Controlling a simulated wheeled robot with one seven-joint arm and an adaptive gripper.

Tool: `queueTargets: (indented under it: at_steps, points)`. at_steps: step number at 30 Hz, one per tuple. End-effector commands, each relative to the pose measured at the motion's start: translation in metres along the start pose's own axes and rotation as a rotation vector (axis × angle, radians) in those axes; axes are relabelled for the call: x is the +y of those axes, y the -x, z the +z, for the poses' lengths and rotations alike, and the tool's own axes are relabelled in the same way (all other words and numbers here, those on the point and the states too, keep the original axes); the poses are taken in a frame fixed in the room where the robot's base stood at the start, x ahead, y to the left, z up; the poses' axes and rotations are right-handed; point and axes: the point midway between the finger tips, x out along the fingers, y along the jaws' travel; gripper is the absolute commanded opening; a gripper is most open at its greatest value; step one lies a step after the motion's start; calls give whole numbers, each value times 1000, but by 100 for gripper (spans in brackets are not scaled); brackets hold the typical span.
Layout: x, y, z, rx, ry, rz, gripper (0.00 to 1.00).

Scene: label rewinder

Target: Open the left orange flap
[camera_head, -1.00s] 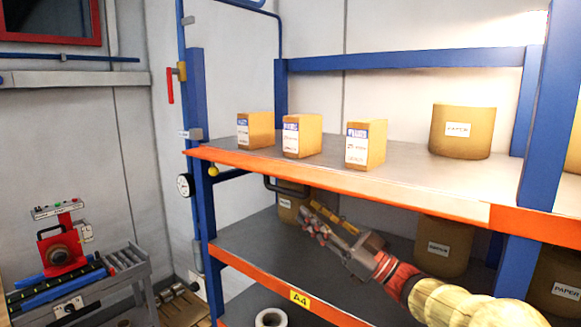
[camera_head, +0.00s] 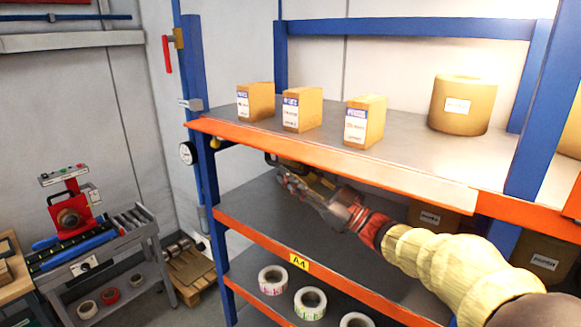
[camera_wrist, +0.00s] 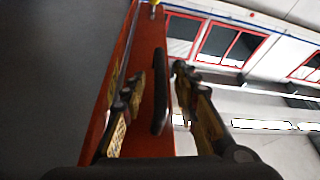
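The left orange flap (camera_head: 335,160) is the long orange strip along the front of the upper shelf. It hangs about upright. In the wrist view the orange flap (camera_wrist: 148,45) runs up the picture, with a dark bar handle (camera_wrist: 161,92) on it. My gripper (camera_head: 284,177) is just below the flap's left part, partly hidden near the flap's lower edge. In the wrist view my gripper (camera_wrist: 158,78) is open, with one finger on each side of the handle. I cannot tell whether either finger touches it.
Several cartons (camera_head: 303,110) and a paper roll (camera_head: 462,105) stand on the upper shelf. A blue post (camera_head: 195,75) with a yellow knob (camera_head: 215,143) is left of my gripper. The lower shelf has an orange edge (camera_head: 350,287) marked A4. Label rolls (camera_head: 310,300) lie beneath.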

Motion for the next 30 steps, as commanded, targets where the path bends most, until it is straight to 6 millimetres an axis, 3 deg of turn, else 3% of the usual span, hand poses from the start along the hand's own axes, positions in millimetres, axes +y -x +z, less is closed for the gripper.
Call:
queueTargets:
  at_steps: [4,13,30]
  points:
    - [0,-11,0,-1,-1,1,30]
    - [0,-13,1,-1,-1,1,30]
    - [0,-13,0,0,-1,1,0]
